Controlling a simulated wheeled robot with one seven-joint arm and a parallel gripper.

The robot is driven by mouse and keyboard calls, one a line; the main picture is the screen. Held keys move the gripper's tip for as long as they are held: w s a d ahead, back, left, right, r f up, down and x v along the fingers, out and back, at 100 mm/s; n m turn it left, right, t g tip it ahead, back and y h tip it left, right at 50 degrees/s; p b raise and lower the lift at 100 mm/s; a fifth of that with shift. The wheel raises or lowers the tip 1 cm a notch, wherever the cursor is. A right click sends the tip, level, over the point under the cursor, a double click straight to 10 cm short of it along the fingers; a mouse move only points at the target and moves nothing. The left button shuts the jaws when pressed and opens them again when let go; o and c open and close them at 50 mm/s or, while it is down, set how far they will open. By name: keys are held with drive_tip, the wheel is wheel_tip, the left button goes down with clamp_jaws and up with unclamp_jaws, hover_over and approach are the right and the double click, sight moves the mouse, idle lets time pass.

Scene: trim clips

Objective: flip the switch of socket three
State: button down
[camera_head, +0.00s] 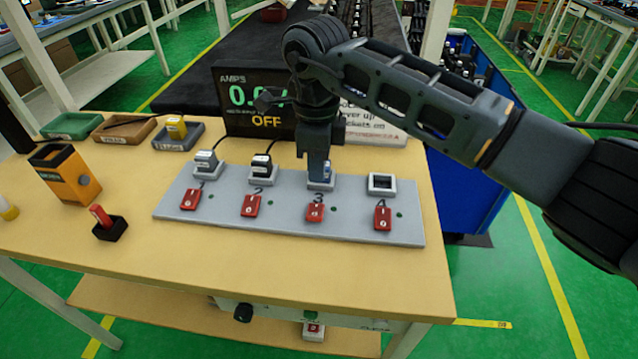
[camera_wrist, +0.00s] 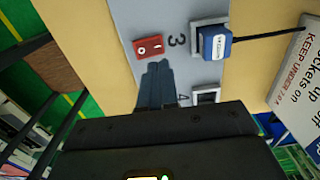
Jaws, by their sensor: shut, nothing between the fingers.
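The switch of socket three (camera_head: 314,212) is a red rocker below the printed 3 on a grey socket board (camera_head: 340,228). It also shows in the wrist view (camera_wrist: 148,47). Its rocker position is too small to tell. A blue plug (camera_wrist: 215,44) with a white label sits in socket three; in the head view (camera_head: 327,170) it is partly hidden. My gripper (camera_head: 318,178) points down over the board, shut and empty. In the wrist view its fingertips (camera_wrist: 158,66) appear close beside the switch; contact cannot be told.
Plugs fill socket one (camera_head: 206,162) and socket two (camera_head: 261,167); socket four (camera_head: 382,183) is empty. Red switches one (camera_head: 190,199), two (camera_head: 251,205) and four (camera_head: 382,218) flank it. A display (camera_head: 250,100) reading OFF and a sign (camera_head: 375,128) stand behind.

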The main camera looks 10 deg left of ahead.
wheel_tip(320, 180, up, 8)
drive_tip(key=w+b, duration=0.1)
drive_tip(key=shift+w+f, duration=0.2)
drive_tip(key=shift+w, duration=0.1)
